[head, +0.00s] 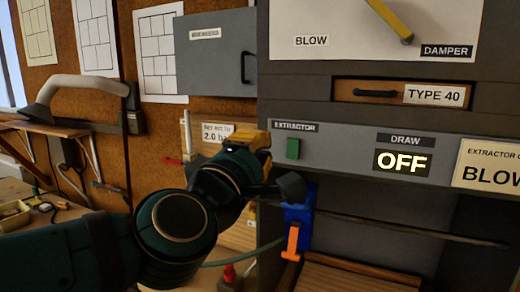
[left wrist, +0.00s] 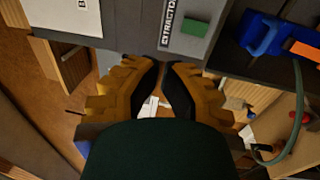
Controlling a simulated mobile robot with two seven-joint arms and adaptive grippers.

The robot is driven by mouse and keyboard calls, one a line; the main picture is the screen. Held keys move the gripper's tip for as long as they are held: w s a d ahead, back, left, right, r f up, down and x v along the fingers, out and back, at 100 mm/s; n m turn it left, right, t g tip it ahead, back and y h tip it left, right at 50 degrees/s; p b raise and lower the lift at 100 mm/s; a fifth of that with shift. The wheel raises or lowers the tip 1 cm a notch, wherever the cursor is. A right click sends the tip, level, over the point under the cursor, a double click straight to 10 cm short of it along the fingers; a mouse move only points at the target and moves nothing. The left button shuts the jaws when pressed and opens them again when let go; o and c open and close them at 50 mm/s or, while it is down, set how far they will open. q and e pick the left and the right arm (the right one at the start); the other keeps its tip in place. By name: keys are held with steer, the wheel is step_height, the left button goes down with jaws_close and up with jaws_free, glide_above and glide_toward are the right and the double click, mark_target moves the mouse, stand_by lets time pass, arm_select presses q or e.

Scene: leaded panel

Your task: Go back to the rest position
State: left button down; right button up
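My left arm comes in from the left in the head view. Its gripper (head: 260,142) is in front of the cabinet, left of and a little below the green extractor button (head: 293,149). In the left wrist view the two fingertips (left wrist: 163,68) nearly meet, with only a thin gap and nothing seen held. The green button (left wrist: 195,25) lies beyond the fingertips there, apart from them. My right gripper is not in view.
A blue holder (head: 300,212) with an orange handle (head: 292,243) and a hose hangs close right of my left gripper. The draw display (head: 403,162) reads OFF. A grey wall box (head: 216,62) is behind. A cluttered bench (head: 40,215) stands at left.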

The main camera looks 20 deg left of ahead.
arm_select(q)
steer(key=shift+w, duration=0.1)
steer(key=w+d+f+m+g+h+b, duration=0.1)
steer(key=w+f+m+g, duration=0.2)
steer(key=f, duration=0.9)
steer(key=w+d+f+m+g+b, duration=0.15)
steer(key=w+f, duration=0.25)
steer(key=f, duration=0.7)
steer(key=w+d+f+m+g+h+b, duration=0.1)
steer(key=w+f+m+g, duration=0.25)
steer(key=f, duration=0.85)
steer(key=s+d+f+m+g+b, duration=0.1)
steer(key=s+f+m+g, duration=0.15)
steer(key=f, duration=0.85)
steer(key=s+f+m+g+b, duration=0.1)
steer(key=s+f+m+g, duration=0.2)
steer(key=f, duration=0.8)
steer(key=s+d+f+m+g+h+b, duration=0.1)
steer(key=s+f+g, duration=0.3)
steer(key=s+f, duration=0.8)
steer(key=shift+d+f+m, duration=0.3)
steer(key=shift+f+m, duration=0.35)
steer(key=shift+f, duration=0.15)
